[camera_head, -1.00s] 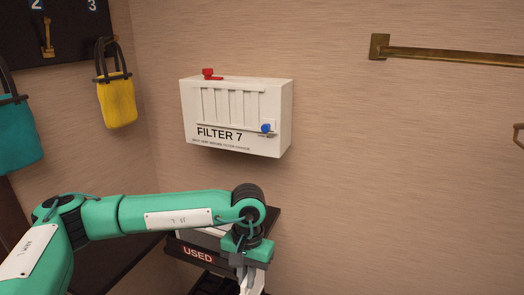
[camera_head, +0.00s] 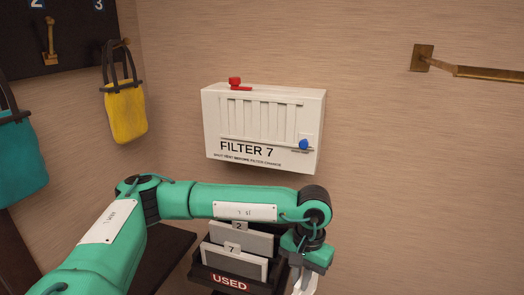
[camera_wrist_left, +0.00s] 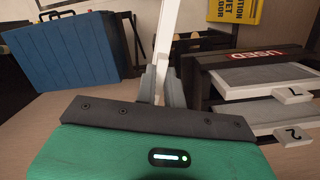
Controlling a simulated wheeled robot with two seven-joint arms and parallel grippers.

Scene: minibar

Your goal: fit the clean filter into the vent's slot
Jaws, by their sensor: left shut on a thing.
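The vent (camera_head: 264,130) is a white wall box lettered "FILTER 7", with upright front slats, a red lever (camera_head: 236,83) on top and a blue knob (camera_head: 304,144) at lower right. I cannot make out an open slot. My left gripper (camera_head: 303,268) is below the vent's right end, pointing down. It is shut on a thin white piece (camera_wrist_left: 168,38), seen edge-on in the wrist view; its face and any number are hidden. Two grey framed filters, tabbed 7 (camera_head: 235,262) and 2 (camera_head: 242,240), stand in a dark rack beside the gripper. My right gripper is out of view.
The rack's front carries a "USED" label (camera_head: 230,283). Yellow (camera_head: 124,110) and teal (camera_head: 20,155) bags hang at left. A brass rail (camera_head: 480,71) is on the wall at right. The wrist view shows a blue case (camera_wrist_left: 62,50). The wall around the vent is clear.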

